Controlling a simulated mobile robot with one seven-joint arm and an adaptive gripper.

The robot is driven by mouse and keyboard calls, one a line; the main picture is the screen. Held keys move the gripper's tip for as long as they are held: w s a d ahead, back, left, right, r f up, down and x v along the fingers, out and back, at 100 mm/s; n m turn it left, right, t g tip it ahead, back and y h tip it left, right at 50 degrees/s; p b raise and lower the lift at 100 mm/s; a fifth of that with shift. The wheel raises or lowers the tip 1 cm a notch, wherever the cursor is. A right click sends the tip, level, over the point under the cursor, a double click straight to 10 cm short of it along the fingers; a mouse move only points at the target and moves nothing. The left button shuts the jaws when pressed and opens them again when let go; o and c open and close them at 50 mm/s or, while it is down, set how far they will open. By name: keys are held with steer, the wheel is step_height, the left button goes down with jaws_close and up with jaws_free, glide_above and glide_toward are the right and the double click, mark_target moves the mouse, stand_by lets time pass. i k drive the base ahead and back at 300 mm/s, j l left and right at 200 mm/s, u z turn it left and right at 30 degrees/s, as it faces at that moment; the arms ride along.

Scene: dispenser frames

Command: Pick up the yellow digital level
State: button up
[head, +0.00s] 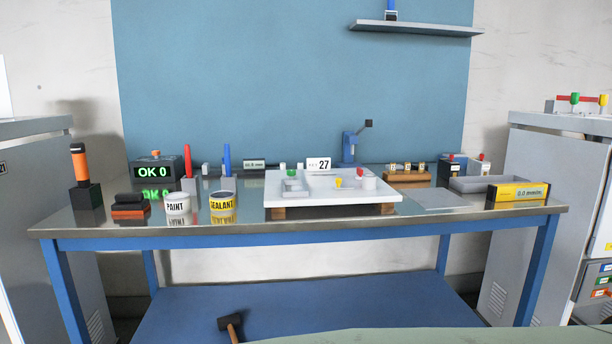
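The yellow digital level (501,193) lies near the right end of the metal-topped workbench. It is a long yellow bar with a pale display reading what looks like "0.0 mm/m". It sits in front of a grey open tray, close to the bench's right edge. My gripper is not in view, so its state and its place relative to the level do not show.
The workbench (150,228) holds a grey tray (470,184), a flat grey plate (440,201), a white raised board (330,197), and paint (177,206) and sealant (223,208) cans. Grey cabinets (560,160) stand at right. A hammer (231,324) lies on the lower shelf.

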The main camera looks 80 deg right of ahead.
mark_target(541, 190)
steer(key=z, duration=3.8)
steer(key=i+j, duration=0.1)
steer(key=i, duration=0.2)
steer(key=i+j, duration=0.1)
steer(key=i, duration=0.2)
